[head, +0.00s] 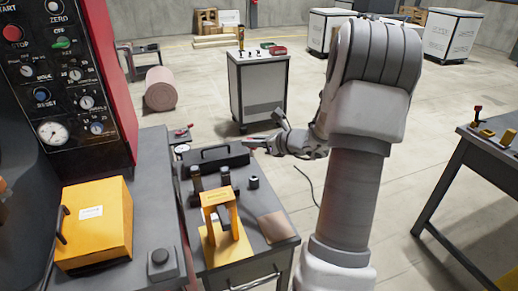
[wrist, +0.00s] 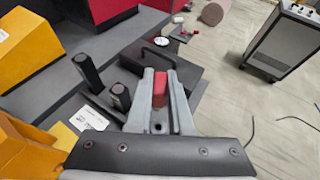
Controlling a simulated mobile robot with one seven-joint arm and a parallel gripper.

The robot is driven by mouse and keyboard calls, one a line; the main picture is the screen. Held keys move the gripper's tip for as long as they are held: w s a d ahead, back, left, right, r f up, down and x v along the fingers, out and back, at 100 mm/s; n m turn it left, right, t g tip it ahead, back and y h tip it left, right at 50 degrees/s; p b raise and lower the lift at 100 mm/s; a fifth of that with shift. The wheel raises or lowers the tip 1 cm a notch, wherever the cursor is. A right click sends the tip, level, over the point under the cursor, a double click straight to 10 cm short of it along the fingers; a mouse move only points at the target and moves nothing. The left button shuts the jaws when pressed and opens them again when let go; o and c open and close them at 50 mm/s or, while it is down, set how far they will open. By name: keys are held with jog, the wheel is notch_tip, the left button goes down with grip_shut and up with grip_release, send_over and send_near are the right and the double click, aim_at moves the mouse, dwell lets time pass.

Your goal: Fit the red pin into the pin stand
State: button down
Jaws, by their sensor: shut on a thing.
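My gripper (wrist: 160,98) is shut on the red pin (wrist: 159,88), which sits between the two grey fingers in the wrist view. In the head view my gripper (head: 256,143) reaches left over the far right end of the small grey workbench (head: 268,248), and the pin there is too small to make out clearly. I cannot tell for sure which fixture is the pin stand. Two dark upright cylinders (wrist: 87,70) (wrist: 120,97) stand left of the fingers in the wrist view. A small dark holder (head: 253,182) stands on the bench. The fingers hide part of the bench.
A yellow press-like frame (head: 222,232) stands at the bench front. A black handled box (head: 212,160) lies at its back. A yellow box (head: 93,222) and a control panel (head: 62,70) stand left.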

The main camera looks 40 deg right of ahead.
jog(key=shift+w+d+f+b, duration=0.15)
jog(key=shift+d+f+b, duration=0.1)
jog(key=shift+f, duration=0.2)
jog(key=shift+w+d+f+b, duration=0.1)
jog(key=shift+d+f+b, duration=0.1)
jog(key=shift+f, duration=0.25)
jog(key=shift+a, duration=0.1)
jog(key=shift+f+b, duration=2.55)
jog(key=shift+f, duration=0.35)
jog(key=shift+s+f+b, duration=0.1)
jog(key=shift+f+b, duration=1.3)
jog(key=shift+b, duration=0.2)
dwell(2.5)
